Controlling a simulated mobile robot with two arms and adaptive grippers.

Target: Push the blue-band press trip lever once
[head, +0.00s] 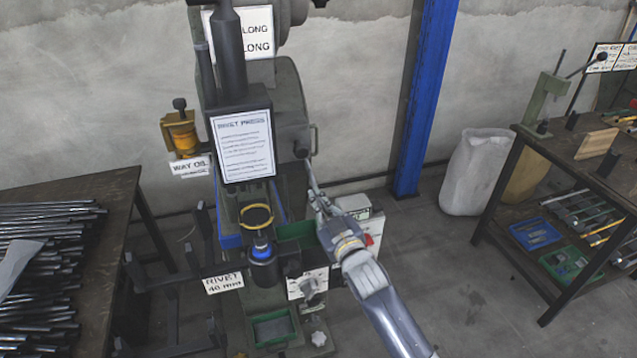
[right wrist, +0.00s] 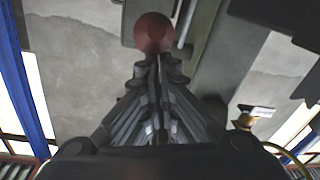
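In the right wrist view a dull red ball knob (right wrist: 153,33) lies just beyond the tips of my right gripper (right wrist: 155,62). The fingers are together, with nothing visible between them. I cannot tell whether they touch the knob. The lever's arm is mostly hidden.
A yellow oiler (head: 180,133) juts from the press's left side. A table with metal rods (head: 45,235) stands at the left. A green bin (head: 296,238) sits below my right gripper.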

